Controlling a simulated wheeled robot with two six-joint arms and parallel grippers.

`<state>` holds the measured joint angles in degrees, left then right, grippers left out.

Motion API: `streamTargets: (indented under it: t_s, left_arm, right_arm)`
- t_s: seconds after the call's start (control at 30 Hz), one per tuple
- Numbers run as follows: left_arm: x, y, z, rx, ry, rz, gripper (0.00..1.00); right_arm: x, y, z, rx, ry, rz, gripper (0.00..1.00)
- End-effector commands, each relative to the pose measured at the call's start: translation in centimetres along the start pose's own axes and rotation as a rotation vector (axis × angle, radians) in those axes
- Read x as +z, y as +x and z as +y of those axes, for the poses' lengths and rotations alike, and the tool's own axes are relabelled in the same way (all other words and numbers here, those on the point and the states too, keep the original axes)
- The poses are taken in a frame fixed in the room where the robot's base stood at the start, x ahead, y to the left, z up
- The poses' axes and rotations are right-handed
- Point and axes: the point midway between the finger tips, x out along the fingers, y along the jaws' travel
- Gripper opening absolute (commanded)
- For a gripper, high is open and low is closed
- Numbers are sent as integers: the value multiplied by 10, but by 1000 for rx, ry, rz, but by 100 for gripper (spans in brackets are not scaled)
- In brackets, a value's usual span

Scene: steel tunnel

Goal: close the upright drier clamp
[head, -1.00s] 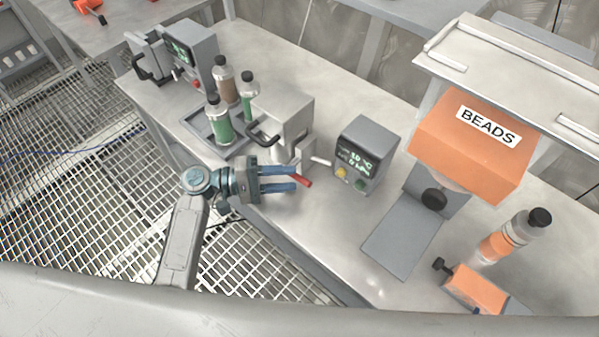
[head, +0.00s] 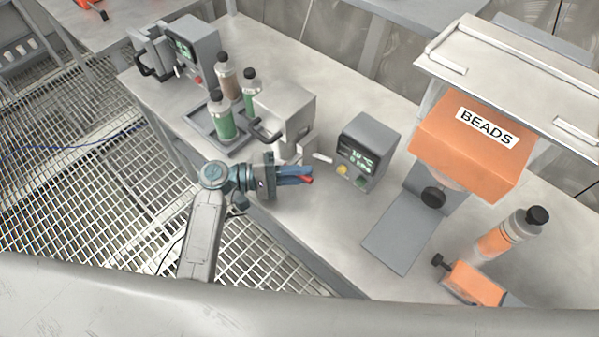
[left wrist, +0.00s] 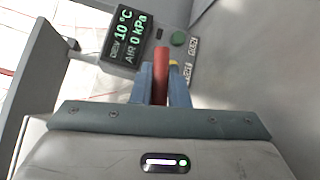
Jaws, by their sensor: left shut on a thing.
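The upright drier clamp (head: 288,112) is a grey metal block with a dark loop handle, standing near the bench's front edge. Its red lever (head: 308,180) sticks out low at the front. My left gripper (head: 296,175) is shut on this lever. In the left wrist view the red lever (left wrist: 161,75) stands between the two blue-grey fingers (left wrist: 161,90). The fingers hide part of the lever in the head view. My right gripper is in neither view.
A grey control box (head: 368,150) with a lit display stands right of the clamp; its display in the left wrist view (left wrist: 128,35) reads 10 °C and 0 kPa. Bottles (head: 222,118) stand in a tray to the left. An orange BEADS hopper (head: 470,145) stands on the right.

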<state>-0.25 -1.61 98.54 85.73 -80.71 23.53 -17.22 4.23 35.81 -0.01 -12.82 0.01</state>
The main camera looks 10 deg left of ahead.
Motion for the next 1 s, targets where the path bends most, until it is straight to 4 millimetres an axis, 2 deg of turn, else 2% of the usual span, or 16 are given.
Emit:
streamTargets:
  t_s: [0.33, 1.0]
  left_arm:
    - [0, 0, 2, 56, -63, -15, 0]
    - [-2, -6, 18, 357, -384, -104, 0]
  right_arm:
    - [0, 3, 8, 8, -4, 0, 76]
    - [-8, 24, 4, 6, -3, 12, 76]
